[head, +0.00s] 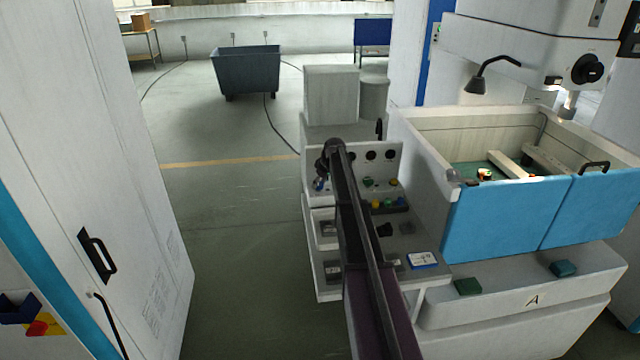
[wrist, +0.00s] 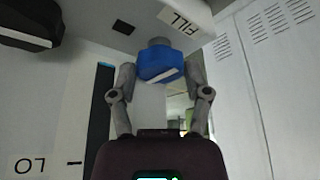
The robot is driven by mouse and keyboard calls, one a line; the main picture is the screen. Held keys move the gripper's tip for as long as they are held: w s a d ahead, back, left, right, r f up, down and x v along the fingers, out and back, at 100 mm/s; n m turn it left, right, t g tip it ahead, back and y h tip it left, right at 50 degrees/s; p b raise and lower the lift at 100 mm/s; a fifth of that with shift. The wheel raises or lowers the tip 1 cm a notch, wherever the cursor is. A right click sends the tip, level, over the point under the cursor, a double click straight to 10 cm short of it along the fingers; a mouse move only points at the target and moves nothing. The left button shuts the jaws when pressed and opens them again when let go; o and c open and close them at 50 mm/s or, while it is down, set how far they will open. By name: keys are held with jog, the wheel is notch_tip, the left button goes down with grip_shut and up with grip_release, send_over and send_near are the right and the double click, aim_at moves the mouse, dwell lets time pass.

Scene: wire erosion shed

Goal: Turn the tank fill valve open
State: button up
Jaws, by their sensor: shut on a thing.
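The tank fill valve has a blue handle (wrist: 160,60) with a white line across its front, and the line looks tilted in the wrist view. A white plate marked FILL (wrist: 180,20) is beside it. My gripper (wrist: 161,72) is shut on the blue handle, one finger on each side. In the head view, my gripper (head: 323,168) is at the left end of the grey control panel (head: 345,156), and a little blue shows by the fingers. My arm hides part of the panel there.
The machine tank with blue doors (head: 505,215) stands right of my arm. A side shelf with a blue-edged card (head: 422,260) lies below the panel. A tall white cabinet (head: 90,150) is at left, with clear floor between. A grey bin (head: 246,70) stands farther back.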

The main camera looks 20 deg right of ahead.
jog(key=shift+n, duration=0.5)
jog(key=o, duration=1.1)
jog(key=shift+o, duration=0.2)
